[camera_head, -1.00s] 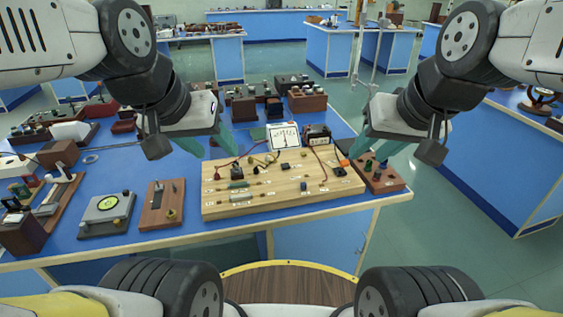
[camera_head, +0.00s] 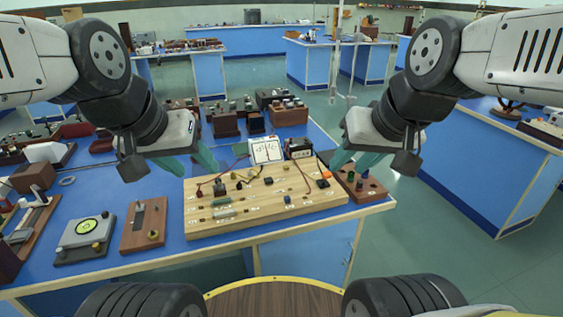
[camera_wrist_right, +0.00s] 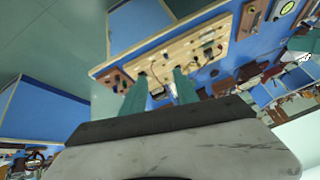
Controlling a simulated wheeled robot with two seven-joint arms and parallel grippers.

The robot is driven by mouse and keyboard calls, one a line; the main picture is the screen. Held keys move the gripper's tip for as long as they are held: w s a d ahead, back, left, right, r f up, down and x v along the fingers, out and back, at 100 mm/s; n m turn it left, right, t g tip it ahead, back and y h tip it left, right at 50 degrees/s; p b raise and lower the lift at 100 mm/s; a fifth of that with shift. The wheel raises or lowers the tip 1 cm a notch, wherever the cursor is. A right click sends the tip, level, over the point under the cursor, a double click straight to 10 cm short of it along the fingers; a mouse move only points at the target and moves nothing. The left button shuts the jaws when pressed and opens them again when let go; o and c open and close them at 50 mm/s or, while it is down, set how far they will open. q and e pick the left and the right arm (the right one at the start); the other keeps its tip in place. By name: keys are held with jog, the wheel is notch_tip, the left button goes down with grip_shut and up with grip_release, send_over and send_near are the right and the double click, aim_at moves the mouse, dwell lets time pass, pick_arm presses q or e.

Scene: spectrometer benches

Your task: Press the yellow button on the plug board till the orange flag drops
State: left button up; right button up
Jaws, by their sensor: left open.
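The plug board (camera_head: 290,211) is a pale wooden board with wires and small parts on the near bench. A small orange piece (camera_head: 326,174), perhaps the flag, shows near its right end. Small yellowish spots show on the board, but I cannot tell which is the yellow button. My left gripper (camera_head: 200,167) has teal fingers apart, pointing down behind the board's left end. My right gripper (camera_head: 351,166) is near the board's back right corner. Its fingers (camera_wrist_right: 160,78) are apart and empty in the right wrist view, with the board (camera_wrist_right: 165,50) beyond them.
A white-faced meter (camera_head: 266,150) and a black box (camera_head: 299,148) stand behind the board. A brown block with knobs (camera_head: 361,187) sits at its right. A brown plate (camera_head: 144,226) and a grey plate with a green-yellow dial (camera_head: 86,237) lie at its left.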

dwell(0.3)
grip_shut()
dwell(1.6)
